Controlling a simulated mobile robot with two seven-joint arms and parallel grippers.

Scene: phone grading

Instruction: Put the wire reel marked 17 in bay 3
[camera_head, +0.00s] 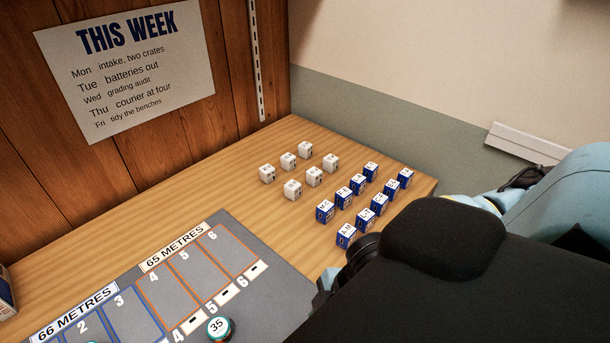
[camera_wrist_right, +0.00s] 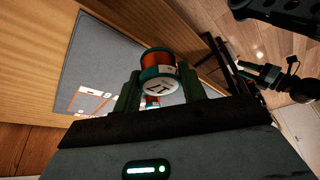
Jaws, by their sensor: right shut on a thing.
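The wire reel marked 17 (camera_wrist_right: 160,80) has copper-coloured wire between teal flanges and a white label. In the right wrist view it sits between the two fingers of my right gripper (camera_wrist_right: 157,95), which is shut on it. In the head view my right arm hides this gripper and the reel. Bay 3 (camera_head: 138,312) is a blue-outlined rectangle under the 66 METRES sign (camera_head: 74,312); its visible part is empty and its lower end is cut off by the frame.
A reel marked 35 (camera_head: 218,328) stands on the grey mat (camera_head: 277,290) in front of the orange bays under the 65 METRES sign (camera_head: 174,247). White boxes (camera_head: 293,189) and blue boxes (camera_head: 344,197) stand in rows farther back. A wooden wall closes the left side.

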